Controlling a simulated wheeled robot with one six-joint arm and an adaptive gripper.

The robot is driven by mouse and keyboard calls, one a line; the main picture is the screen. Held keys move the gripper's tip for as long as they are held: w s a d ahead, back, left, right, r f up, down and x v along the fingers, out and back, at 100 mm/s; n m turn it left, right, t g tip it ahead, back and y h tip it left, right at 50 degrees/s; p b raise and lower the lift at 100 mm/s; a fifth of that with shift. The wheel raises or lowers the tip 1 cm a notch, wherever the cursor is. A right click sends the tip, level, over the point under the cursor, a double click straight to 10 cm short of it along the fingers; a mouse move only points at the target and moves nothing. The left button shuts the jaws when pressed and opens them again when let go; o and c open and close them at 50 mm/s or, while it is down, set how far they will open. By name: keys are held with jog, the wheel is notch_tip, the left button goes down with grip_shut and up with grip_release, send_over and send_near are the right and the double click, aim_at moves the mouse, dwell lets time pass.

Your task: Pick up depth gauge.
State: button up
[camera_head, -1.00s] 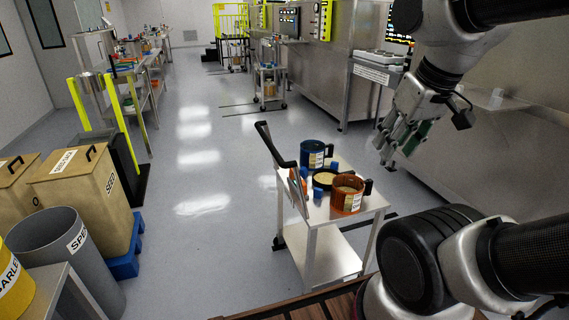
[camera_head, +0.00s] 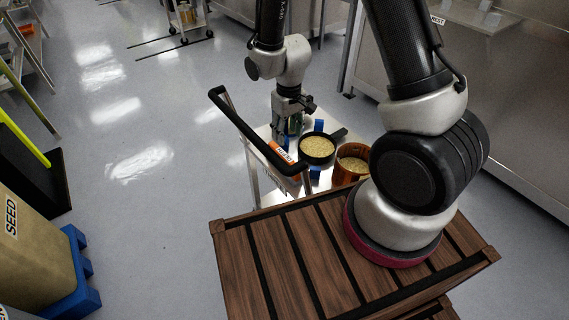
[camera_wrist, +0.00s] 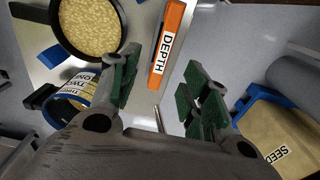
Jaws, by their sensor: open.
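The depth gauge (camera_wrist: 168,45) is a long orange bar with a white DEPTH label. It lies on the white cart top in the wrist view, and its near end shows between my fingers in the picture. In the head view a small orange part of the gauge (camera_head: 282,153) shows beside the cart handle. My gripper (camera_wrist: 162,84) is open with green finger pads, one finger on each side of the gauge's near end, and holds nothing. The gap in depth between the fingers and the gauge is hard to tell. The gripper also shows in the head view (camera_head: 287,128), low over the cart.
A dark pan of grain (camera_head: 318,147) and an orange mug of grain (camera_head: 352,162) stand right of the gauge. A blue labelled mug (camera_wrist: 78,88) is near my left finger. The cart's black handle (camera_head: 245,130) rises on the left.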

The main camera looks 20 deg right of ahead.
aim_at(285, 154)
jog(key=f, duration=1.1)
jog(key=shift+w+a+f, duration=0.2)
jog(key=shift+a+f, duration=0.1)
jog(key=shift+a, duration=0.1)
grip_shut()
